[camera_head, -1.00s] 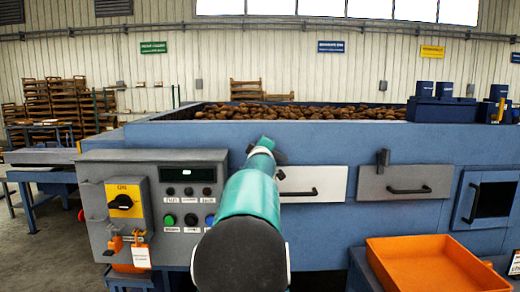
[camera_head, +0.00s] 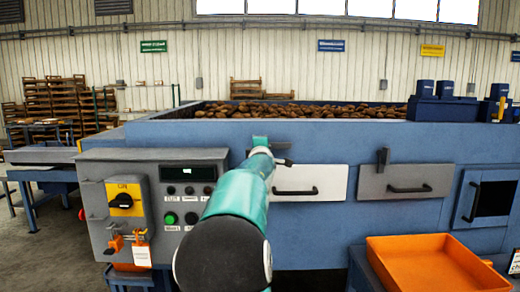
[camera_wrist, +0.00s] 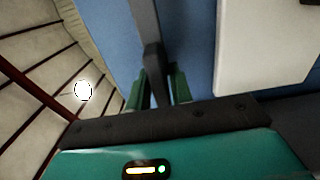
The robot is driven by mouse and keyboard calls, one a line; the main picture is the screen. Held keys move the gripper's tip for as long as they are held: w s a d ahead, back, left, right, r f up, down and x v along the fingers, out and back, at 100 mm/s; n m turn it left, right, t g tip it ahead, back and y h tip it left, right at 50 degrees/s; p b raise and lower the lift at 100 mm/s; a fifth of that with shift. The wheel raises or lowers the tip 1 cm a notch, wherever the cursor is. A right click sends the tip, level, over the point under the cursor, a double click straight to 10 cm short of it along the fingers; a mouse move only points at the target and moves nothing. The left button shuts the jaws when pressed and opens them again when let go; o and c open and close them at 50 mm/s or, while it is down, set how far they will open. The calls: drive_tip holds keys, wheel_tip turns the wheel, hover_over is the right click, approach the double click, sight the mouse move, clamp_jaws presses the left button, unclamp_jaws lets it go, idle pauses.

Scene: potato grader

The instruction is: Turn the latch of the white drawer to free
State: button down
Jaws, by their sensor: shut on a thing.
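The white drawer (camera_head: 335,181) is in the blue machine front, right of my arm in the head view, and appears shut. Its pale panel also fills the upper right of the wrist view (camera_wrist: 262,45). The dark grey latch (camera_wrist: 146,25) runs down from the top of the wrist view, beside the panel, between my green fingers. My gripper (camera_wrist: 158,88) is shut on this latch. The latch's pivot and exact angle cannot be told.
A grey drawer (camera_head: 375,188) with an upright latch (camera_head: 383,159) is to the right. A control panel (camera_head: 160,205) with buttons and a yellow switch stands left of my arm. An orange tray (camera_head: 385,243) is at the lower right. Potatoes (camera_head: 300,111) fill the bin above.

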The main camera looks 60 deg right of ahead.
drive_tip(key=c, duration=1.4)
unclamp_jaws()
drive_tip(key=shift+a, duration=0.1)
drive_tip(key=v, duration=1.3)
drive_tip(key=shift+a, duration=0.3)
drive_tip(key=shift+s, duration=0.2)
